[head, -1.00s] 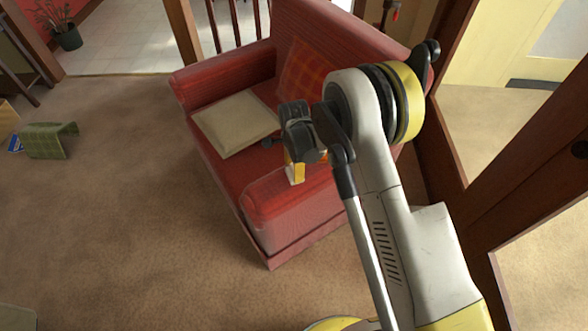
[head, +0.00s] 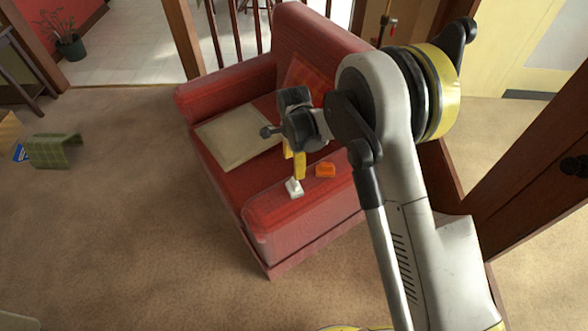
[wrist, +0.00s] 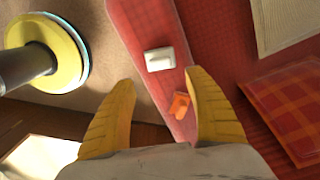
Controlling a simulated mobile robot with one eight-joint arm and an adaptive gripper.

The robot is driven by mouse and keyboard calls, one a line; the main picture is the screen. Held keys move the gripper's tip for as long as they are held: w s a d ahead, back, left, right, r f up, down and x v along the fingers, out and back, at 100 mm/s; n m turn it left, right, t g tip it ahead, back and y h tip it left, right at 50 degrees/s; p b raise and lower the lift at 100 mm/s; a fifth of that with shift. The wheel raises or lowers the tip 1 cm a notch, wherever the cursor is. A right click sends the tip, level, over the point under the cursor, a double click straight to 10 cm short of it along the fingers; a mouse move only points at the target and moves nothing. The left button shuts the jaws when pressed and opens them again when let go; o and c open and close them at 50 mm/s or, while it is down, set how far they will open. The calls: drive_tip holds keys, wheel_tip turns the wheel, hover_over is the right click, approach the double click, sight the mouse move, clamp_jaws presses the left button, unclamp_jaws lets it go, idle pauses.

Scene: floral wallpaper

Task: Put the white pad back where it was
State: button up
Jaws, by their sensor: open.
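A small white pad-like block (head: 294,189) lies on the near armrest of the red armchair (head: 305,222). In the wrist view the white block (wrist: 159,59) shows a raised ridge on its top and lies on the red armrest, beyond the fingertips. My gripper (head: 294,168) hangs just above it in the head view. In the wrist view my yellow fingers (wrist: 160,80) stand wide apart with nothing between them. A small orange object (head: 326,170) lies on the same armrest, right of the white block; the wrist view shows it (wrist: 180,104) beside the right finger.
A beige cushion (head: 238,137) lies on the seat and a plaid red cushion (wrist: 290,100) leans beside it. A green draped item (head: 53,150) stands on the carpet at left. Wooden door framing (head: 530,165) is close on the right.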

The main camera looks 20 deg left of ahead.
drive_tip(key=shift+r, duration=0.45)
drive_tip(key=s+d+r+n+t+y, duration=0.1)
drive_tip(key=d+r+n+t, duration=0.1)
drive_tip(key=d+r, duration=0.85)
drive_tip(key=s+d+r+n+t, duration=0.1)
drive_tip(key=s+d+r+n, duration=0.15)
drive_tip(key=d+r, duration=0.8)
drive_tip(key=s+d+r+n+t, duration=0.2)
drive_tip(key=s+d+r+n, duration=0.1)
drive_tip(key=s+d, duration=0.3)
drive_tip(key=s+d+r+n+t+h, duration=0.1)
drive_tip(key=s+d+r+n+t, duration=0.1)
drive_tip(key=s+d, duration=0.5)
drive_tip(key=shift+s+d+r+n, duration=0.25)
drive_tip(key=shift+s+r+n, duration=0.4)
drive_tip(key=shift+s+r, duration=0.8)
drive_tip(key=shift+s+f, duration=0.3)
